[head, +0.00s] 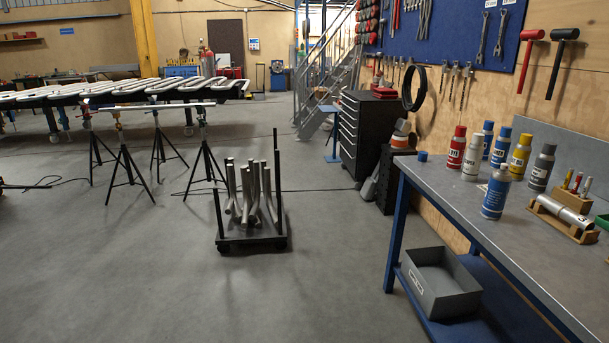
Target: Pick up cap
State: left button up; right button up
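A small blue cap (422,156) sits on the grey top of the workbench (477,212), near its far left corner. A blue spray can (495,192) stands upright closer to the front edge of the bench. Its silver top and small nozzle are bare, with no cap on it. Neither of my grippers shows in the head view.
A wooden rack (563,216) is at right. A grey bin (441,282) sits on the lower shelf.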

aim_at(422, 155)
jog(key=i+j, duration=0.1)
jog(key=i, duration=1)
jog(key=i+j, duration=0.1)
jog(key=i, duration=1)
